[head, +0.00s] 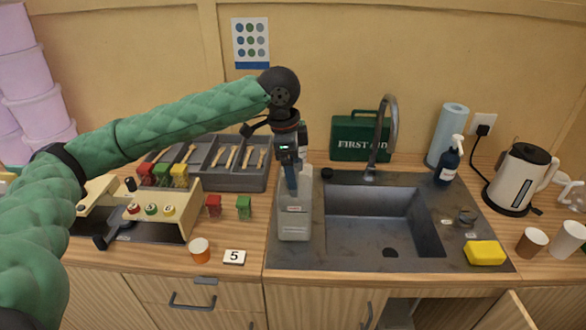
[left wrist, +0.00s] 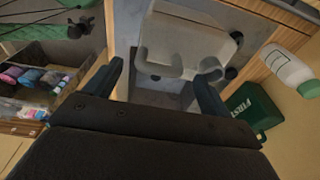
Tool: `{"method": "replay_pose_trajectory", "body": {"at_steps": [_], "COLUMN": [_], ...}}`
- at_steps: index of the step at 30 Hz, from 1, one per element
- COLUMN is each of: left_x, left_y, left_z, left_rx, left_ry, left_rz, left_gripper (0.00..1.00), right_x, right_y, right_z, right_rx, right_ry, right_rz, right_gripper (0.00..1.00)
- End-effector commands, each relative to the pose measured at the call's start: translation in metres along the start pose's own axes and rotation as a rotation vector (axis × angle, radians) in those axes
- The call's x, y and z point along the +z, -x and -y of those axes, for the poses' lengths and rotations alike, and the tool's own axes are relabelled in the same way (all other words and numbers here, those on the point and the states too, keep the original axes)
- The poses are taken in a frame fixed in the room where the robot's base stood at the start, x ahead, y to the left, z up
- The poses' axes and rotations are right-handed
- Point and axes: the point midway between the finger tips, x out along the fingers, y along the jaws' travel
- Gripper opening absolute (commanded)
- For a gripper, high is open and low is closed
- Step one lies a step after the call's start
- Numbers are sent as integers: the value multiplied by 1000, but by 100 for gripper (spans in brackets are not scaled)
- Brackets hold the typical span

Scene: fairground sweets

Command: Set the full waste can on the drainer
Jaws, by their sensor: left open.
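A grey can (head: 295,222) with a small label, which I take to be the waste can, appears to stand upright on the flat drainer area (head: 272,252) left of the sink basin. It also shows, pale, in the left wrist view (left wrist: 178,50). My left gripper (head: 291,185) reaches down over the can from above, its arm coming in from the left. Its fingers are open in the left wrist view (left wrist: 162,75), with the can between and beyond them; contact is unclear. The can's contents are not visible. My right gripper is not in view.
The sink basin (head: 385,225) and tap (head: 388,130) are right of the can. A green first-aid box (head: 360,138) stands behind. A grey divided tray (head: 235,175), red block (head: 213,206) and green block (head: 244,208) are left. A yellow sponge (head: 485,253) lies at front right.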

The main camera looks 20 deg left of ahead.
Motion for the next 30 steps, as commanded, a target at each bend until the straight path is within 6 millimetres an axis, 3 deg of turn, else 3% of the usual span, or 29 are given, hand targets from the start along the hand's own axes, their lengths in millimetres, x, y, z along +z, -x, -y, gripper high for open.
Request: {"method": "replay_pose_trajectory", "body": {"at_steps": [16, 22, 30], "left_x": [-1, 0, 0], "left_y": [95, 111, 114], "left_z": [1, 0, 0], "left_rx": [-3, -2, -1], "left_ry": [-1, 0, 0], "left_rz": [-3, -2, -1], "left_gripper": [83, 83, 83], "right_x": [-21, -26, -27], "right_y": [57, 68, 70], "right_z": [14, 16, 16], "right_rx": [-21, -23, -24], "right_ry": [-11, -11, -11], "right_rz": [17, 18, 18], "right_gripper": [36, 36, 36]}}
